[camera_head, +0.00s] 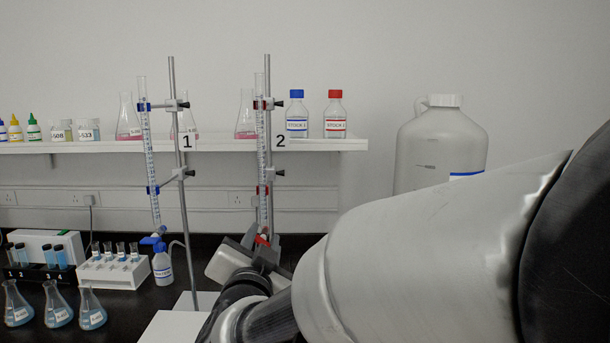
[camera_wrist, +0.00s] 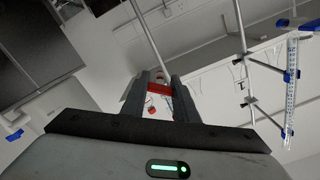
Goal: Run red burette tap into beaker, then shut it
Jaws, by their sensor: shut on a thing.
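The red-marked burette (camera_head: 262,150) stands upright on the stand with the number 2 sign, held by red clamps. Its red tap (camera_head: 262,240) shows at its lower end. My gripper (camera_head: 264,253) is at the tap, its fingers close around it. In the wrist view, the red tap (camera_wrist: 159,89) sits between the two dark fingers of my gripper (camera_wrist: 158,82), which is shut on it. No beaker can be made out; the space below the tap is hidden by my gripper and arm. Whether liquid runs cannot be seen.
The blue-marked burette (camera_head: 150,160) on stand 1 is left of my gripper, with a wash bottle (camera_head: 162,268) beside it. Several flasks (camera_head: 58,306) and racks are at the lower left. A shelf (camera_head: 330,144) with bottles and a large jug (camera_head: 440,145) are behind.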

